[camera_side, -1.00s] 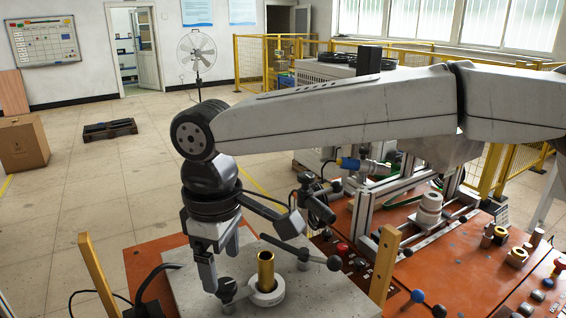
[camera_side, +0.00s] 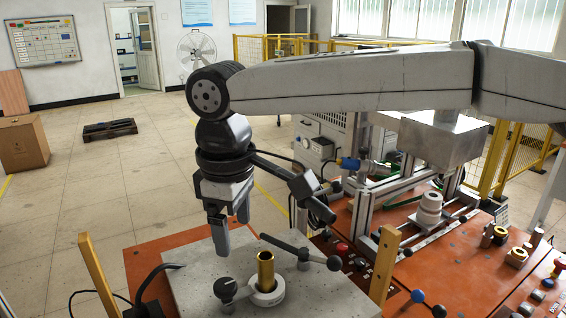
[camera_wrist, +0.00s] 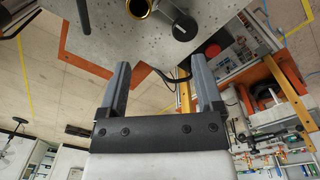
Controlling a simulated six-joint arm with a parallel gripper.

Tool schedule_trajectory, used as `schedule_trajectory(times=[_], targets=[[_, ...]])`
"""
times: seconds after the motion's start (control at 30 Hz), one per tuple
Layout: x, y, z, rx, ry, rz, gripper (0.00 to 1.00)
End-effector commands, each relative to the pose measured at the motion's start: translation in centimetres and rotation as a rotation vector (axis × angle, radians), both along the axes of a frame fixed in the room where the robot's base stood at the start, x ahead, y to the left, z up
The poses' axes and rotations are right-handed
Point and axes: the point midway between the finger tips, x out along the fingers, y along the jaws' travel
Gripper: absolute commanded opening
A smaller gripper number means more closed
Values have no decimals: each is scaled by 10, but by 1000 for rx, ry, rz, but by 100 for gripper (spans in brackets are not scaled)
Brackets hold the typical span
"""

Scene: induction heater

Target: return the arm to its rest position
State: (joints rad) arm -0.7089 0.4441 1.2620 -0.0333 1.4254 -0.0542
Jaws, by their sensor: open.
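My gripper (camera_side: 231,231) is open and empty in the side view. It hangs above the back left part of the grey plate (camera_side: 195,272), pointing down. It stands to the left of and above the brass tube (camera_side: 265,270), apart from it. The tube stands upright in a white ring (camera_side: 268,296) on the plate. In the wrist view my two fingers (camera_wrist: 162,88) are spread wide with nothing between them, and the tube (camera_wrist: 139,8) shows at the top edge.
A black knob (camera_side: 225,290) and a black clamp lever (camera_side: 300,252) flank the tube. Yellow posts (camera_side: 98,275) stand at both sides of the plate. An orange bench (camera_side: 460,260) with coils and buttons lies to the right. Open floor lies to the left.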

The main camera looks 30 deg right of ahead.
Motion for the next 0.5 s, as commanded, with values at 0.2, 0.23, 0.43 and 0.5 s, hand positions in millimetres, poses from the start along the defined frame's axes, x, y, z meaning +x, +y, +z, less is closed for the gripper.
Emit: schedule_trajectory(times=[0.2, 0.23, 0.43, 0.5], targets=[[32, -84, -7, -70, -70, -7, 84], [36, -99, -8, -83, -81, -5, 84], [47, -202, -20, -189, -137, 19, 84], [44, -233, -26, -218, -146, 26, 84]])
